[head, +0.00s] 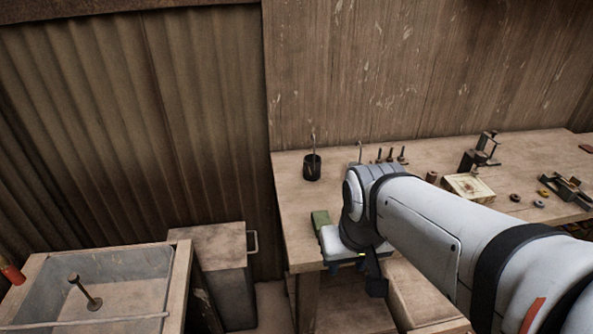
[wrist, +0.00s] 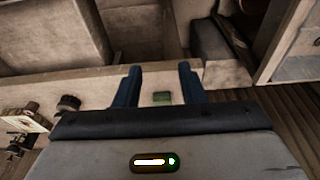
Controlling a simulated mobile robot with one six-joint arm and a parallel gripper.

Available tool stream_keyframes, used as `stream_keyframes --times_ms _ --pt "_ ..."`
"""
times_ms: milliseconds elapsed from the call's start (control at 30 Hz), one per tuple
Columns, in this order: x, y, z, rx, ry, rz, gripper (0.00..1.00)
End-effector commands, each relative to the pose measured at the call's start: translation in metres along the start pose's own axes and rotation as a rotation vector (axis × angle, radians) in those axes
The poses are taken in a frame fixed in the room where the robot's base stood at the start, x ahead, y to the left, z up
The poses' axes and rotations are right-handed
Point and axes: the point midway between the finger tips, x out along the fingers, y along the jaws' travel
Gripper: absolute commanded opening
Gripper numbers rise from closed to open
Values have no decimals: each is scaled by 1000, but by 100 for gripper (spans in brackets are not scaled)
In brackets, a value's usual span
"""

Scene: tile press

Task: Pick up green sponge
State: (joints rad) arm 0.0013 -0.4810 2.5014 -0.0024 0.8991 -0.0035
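The green sponge (head: 320,218) lies on the wooden table (head: 293,205) near its left edge, just left of my wrist in the head view. In the wrist view the sponge (wrist: 162,98) shows small between my two dark blue fingers, with its near part cut off by the gripper body. My gripper (wrist: 158,72) is open, with nothing held between the fingers. In the head view my gripper (head: 348,267) hangs at the table's front edge, nearer the camera than the sponge and partly hidden by my wrist.
A black cup (head: 312,169) with a thin tool stands behind the sponge. Several small stamps, a pale tile block (head: 468,187) and a metal press (head: 481,153) stand further right. A grey basin (head: 110,266) and a cabinet (head: 222,268) are at the left.

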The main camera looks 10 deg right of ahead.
Motion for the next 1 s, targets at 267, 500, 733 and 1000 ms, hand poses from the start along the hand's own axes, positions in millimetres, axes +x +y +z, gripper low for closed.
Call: stream_keyframes --times_ms 267,500,733,1000 --pt "-3 5 -19 -3 -22 -1 55" --pt "4 14 -96 -5 -105 -4 67" --pt "36 13 -164 -4 -180 -3 67" --pt "65 12 -196 -1 -221 -3 67"
